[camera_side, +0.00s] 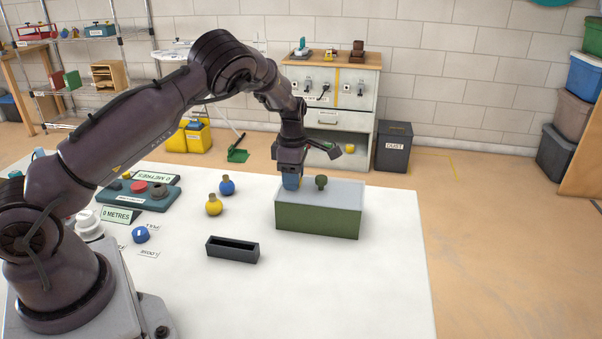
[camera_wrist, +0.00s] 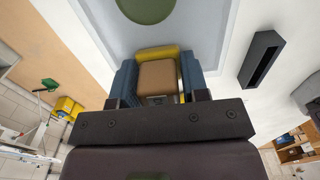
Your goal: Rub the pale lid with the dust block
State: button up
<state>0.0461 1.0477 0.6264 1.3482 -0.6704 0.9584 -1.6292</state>
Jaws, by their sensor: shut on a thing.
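The pale lid (camera_side: 343,189) is a flat grey-blue top on a green box (camera_side: 318,220), with a dark green knob (camera_side: 321,181) near its middle. My gripper (camera_side: 291,184) points down over the lid's left part, beside the knob. In the wrist view its blue fingers (camera_wrist: 158,78) are shut on the dust block (camera_wrist: 157,75), a brown block with a yellow edge. The pale lid (camera_wrist: 205,38) lies beneath it and the knob (camera_wrist: 146,8) shows at the top. The fingers hide the block in the side view. It is at or just above the lid; contact is unclear.
An empty dark open holder (camera_side: 232,250) stands on the white table (camera_side: 385,290), left of the box. Yellow (camera_side: 214,206) and blue (camera_side: 227,187) round knobbed objects and a teal control panel (camera_side: 140,195) sit farther left. The table's right side is clear.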

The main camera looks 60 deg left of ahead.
jog(key=shift+s+a, duration=0.6)
jog(key=shift+s, duration=0.05)
jog(key=shift+w+d, duration=1.35)
jog(key=shift+d, duration=0.3)
jog(key=shift+s+a, duration=0.15)
jog(key=shift+s, duration=0.45)
jog(key=shift+s+a, duration=1.05)
jog(key=shift+s, duration=0.05)
jog(key=shift+w+d, duration=1.45)
notch_tip(320, 180, up, 8)
jog(key=shift+s+a, duration=0.1)
jog(key=shift+a, duration=0.1)
